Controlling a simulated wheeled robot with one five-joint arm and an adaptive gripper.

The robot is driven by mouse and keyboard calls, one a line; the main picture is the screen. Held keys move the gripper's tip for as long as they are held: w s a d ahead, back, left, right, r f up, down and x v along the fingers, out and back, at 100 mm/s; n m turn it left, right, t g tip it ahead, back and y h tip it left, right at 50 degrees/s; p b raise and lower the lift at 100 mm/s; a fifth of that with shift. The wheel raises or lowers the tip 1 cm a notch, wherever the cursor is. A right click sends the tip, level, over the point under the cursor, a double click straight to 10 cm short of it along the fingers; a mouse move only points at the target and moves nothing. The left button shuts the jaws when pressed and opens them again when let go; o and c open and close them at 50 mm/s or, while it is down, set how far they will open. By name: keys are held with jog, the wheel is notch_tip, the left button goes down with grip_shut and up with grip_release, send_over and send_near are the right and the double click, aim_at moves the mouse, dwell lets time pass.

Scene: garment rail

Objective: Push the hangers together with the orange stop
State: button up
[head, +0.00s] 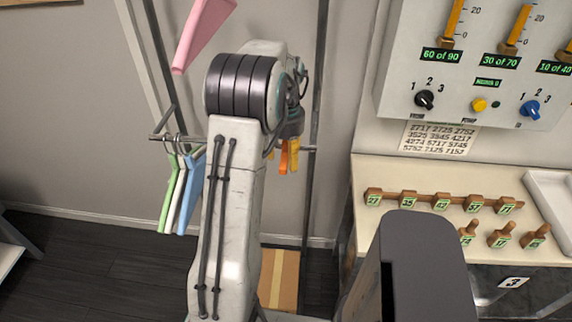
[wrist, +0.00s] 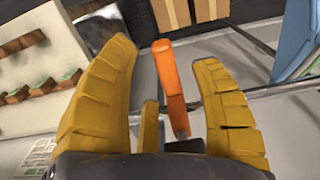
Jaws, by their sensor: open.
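Green (head: 168,195), white (head: 181,195) and blue (head: 190,195) hangers hang close together on the rail's left part. The blue one also shows at the upper right of the wrist view (wrist: 297,40). The orange stop (head: 283,157) is farther right on the rail, partly hidden behind my arm.
The thin rail (head: 310,149) runs between upright posts. A pink piece (head: 202,32) hangs above. A cardboard box (head: 280,278) stands on the floor below. At right are a counter with wooden pegs (head: 440,203) and a control panel (head: 475,70). The rail between hangers and stop is partly hidden by my arm.

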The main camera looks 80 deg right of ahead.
aim_at(285, 163)
jog(key=shift+f, duration=1.7)
grip_shut()
